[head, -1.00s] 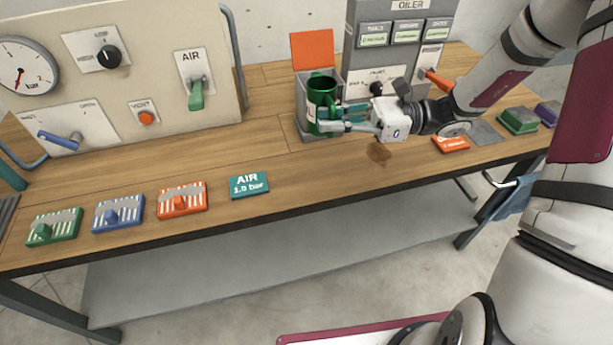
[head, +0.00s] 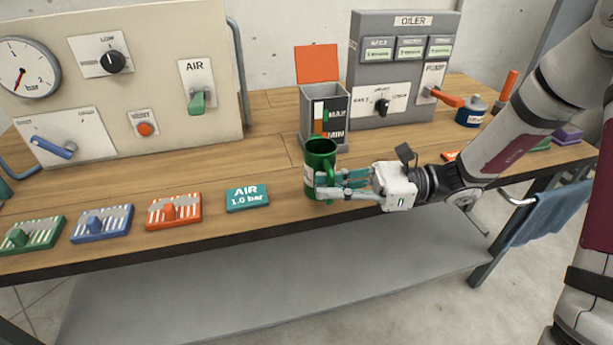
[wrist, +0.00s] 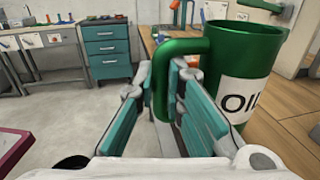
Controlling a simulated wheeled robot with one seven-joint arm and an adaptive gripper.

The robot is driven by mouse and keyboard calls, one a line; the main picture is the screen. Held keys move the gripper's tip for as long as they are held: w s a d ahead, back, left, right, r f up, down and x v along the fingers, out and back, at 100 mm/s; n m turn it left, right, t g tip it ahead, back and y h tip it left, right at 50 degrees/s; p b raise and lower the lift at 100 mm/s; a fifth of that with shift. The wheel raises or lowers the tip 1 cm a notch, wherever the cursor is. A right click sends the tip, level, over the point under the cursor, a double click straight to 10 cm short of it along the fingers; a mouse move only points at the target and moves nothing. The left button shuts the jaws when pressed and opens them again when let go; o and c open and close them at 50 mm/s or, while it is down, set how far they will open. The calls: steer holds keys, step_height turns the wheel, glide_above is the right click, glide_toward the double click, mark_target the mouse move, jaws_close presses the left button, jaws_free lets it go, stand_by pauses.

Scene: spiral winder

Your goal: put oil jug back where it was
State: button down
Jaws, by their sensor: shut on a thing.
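The green oil jug (head: 320,158) is upright over the front part of the bench, in front of the grey tank with the open orange lid. My gripper (head: 342,184) comes from the right and is shut on the jug's handle. In the wrist view the jug (wrist: 243,55) has a white label with "OI" showing, and its handle (wrist: 165,85) lies between the teal finger pads of my gripper (wrist: 178,95). I cannot tell whether the jug's base touches the bench top.
The grey tank (head: 313,103) with MAX and MIN marks stands behind the jug. The grey oiler panel (head: 405,60) with an orange pump lever is at the back right. A teal AIR 1.0 bar plate (head: 247,198) lies left of the jug. Bench wood between them is clear.

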mark_target(306, 173)
steer(key=w+a, duration=0.1)
steer(key=w, duration=0.2)
steer(key=w+a+b, duration=0.1)
steer(key=w+a, duration=0.1)
steer(key=w, duration=0.1)
steer(key=w+a+f, duration=0.1)
steer(key=w, duration=0.3)
steer(key=shift+a+f, duration=0.1)
steer(key=shift+a, duration=0.2)
steer(key=shift+f+b, duration=0.55)
steer(key=shift+f, duration=1.15)
steer(key=shift+f, duration=0.1)
steer(key=c, duration=1.7)
jaws_free()
